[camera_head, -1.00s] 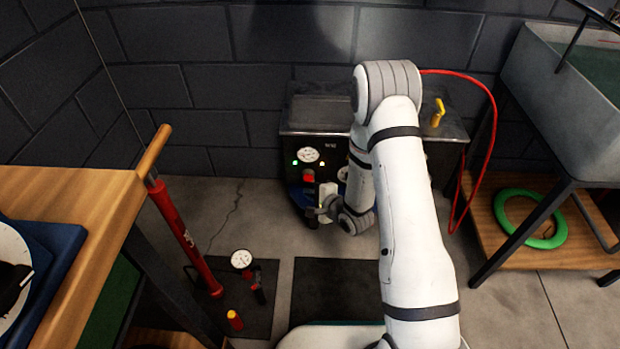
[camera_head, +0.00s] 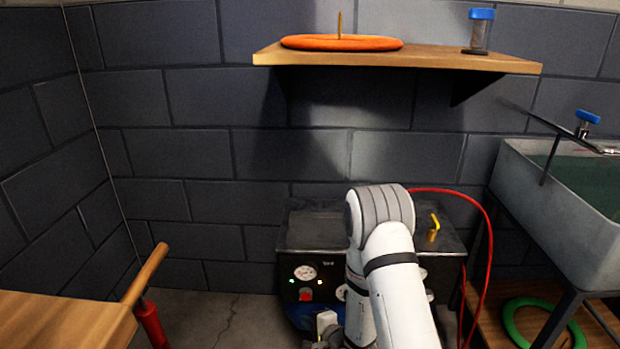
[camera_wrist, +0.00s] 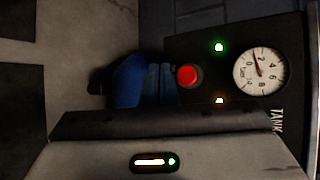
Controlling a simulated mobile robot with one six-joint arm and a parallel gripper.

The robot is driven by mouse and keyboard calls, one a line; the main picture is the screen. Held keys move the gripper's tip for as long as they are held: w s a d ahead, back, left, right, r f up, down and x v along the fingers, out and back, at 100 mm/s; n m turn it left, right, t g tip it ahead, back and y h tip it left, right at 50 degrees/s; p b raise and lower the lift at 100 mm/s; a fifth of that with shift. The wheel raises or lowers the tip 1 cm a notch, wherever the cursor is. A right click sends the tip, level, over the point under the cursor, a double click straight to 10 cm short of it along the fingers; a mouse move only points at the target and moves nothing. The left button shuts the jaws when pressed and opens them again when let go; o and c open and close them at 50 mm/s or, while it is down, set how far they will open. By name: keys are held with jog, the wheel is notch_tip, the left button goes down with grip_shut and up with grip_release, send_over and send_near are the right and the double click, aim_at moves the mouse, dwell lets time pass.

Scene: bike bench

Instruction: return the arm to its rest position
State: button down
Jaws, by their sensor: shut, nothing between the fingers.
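My arm (camera_head: 393,278) reaches forward from the bottom of the head view, bent at the elbow in front of the compressor cabinet (camera_head: 318,237). My gripper (camera_head: 322,335) is low at the bottom edge of the head view, in front of the cabinet's lower left part. It is shut and empty, and partly cut off by the frame. In the wrist view, the cabinet's red button (camera_wrist: 188,76) and round gauge (camera_wrist: 259,71) appear beyond my grey gripper body. A green light (camera_wrist: 219,47) and an amber light (camera_wrist: 219,100) glow beside them.
A shelf (camera_head: 430,60) above carries an orange ring (camera_head: 342,42) and a blue-capped jar (camera_head: 479,30). A sink (camera_head: 566,200) stands right, with a green ring (camera_head: 545,324) below. A red hose (camera_head: 490,230) loops beside the cabinet. A wooden bench (camera_head: 60,318) is at left.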

jog(key=s+d+r+n+g+h+p, duration=0.15)
jog(key=d+r+p, duration=0.35)
jog(key=r, duration=0.7)
jog(key=d+r+n+h+p, duration=0.3)
jog(key=r+p, duration=0.4)
jog(key=r, duration=0.5)
jog(key=d+r+n+g+h+p, duration=0.15)
jog(key=d+r+n+p, duration=0.35)
jog(key=r, duration=0.7)
jog(key=s+d+r+n+g+h+p, duration=0.1)
jog(key=s+r+n+g+p, duration=0.1)
jog(key=s+r+p, duration=0.6)
jog(key=s+d+r+n+g+p, duration=0.1)
jog(key=s+r+n+g+p, duration=0.1)
jog(key=s+r+p, duration=0.6)
jog(key=s+r, duration=0.6)
jog(key=r, duration=0.5)
jog(key=shift+d+r+g+h, duration=0.25)
jog(key=shift+d+g+h, duration=0.05)
jog(key=shift+d+h, duration=0.1)
jog(key=shift+s+r, duration=0.3)
jog(key=shift+s, duration=0.5)
